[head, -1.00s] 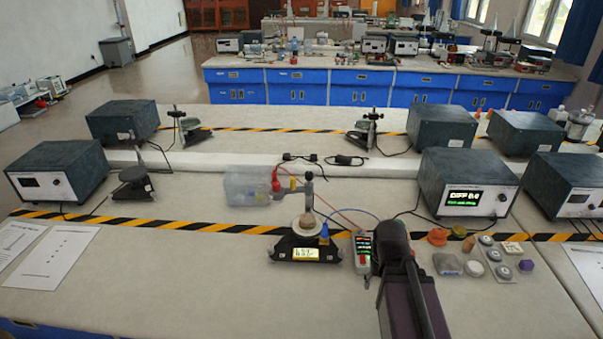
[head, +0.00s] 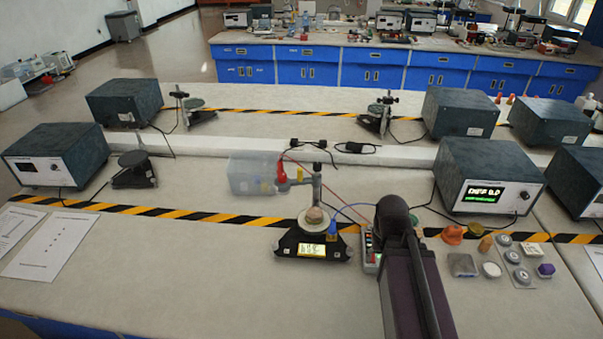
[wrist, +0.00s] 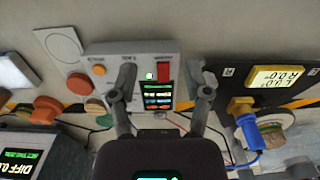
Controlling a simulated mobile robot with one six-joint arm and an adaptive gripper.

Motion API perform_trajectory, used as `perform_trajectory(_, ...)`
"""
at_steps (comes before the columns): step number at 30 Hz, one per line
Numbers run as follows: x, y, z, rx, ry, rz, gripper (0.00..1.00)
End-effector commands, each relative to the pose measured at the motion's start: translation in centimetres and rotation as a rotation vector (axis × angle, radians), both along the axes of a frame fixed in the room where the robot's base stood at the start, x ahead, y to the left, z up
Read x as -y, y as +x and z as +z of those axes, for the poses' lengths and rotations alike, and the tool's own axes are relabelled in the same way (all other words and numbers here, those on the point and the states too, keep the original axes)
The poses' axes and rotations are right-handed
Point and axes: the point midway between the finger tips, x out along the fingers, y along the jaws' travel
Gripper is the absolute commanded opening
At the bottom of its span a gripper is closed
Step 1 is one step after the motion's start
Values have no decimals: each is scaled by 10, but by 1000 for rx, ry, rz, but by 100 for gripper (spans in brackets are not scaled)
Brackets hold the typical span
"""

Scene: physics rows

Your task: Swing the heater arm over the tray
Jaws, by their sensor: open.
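A black-based apparatus with a lit yellow display (head: 312,250) stands on the bench, left of my arm. A round pale disc, apparently the tray (head: 313,219), sits on it. A grey post rises behind, and a short arm with a red end, apparently the heater arm (head: 281,178), points left from its top, away from the disc. In the wrist view the display (wrist: 283,77) and a blue part (wrist: 241,106) show at right. My gripper (wrist: 163,92) is open and empty over a small control box (wrist: 158,62); my arm hides the fingers in the head view.
A clear plastic box (head: 251,174) stands behind and left of the apparatus. Wires run around the post and control box. A large meter box (head: 488,178) and small discs and lumps lie to the right. The bench front left is mostly clear, with paper sheets (head: 46,242).

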Motion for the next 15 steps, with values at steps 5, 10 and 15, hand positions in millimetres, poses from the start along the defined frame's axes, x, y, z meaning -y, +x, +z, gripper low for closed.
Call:
perform_trajectory(5, 0, 1, 0, 0, 0, 0, 62)
perform_trajectory(10, -4, 9, 8, 0, 0, 11, 62)
perform_trajectory(15, -16, 33, 28, 0, 0, 39, 62)
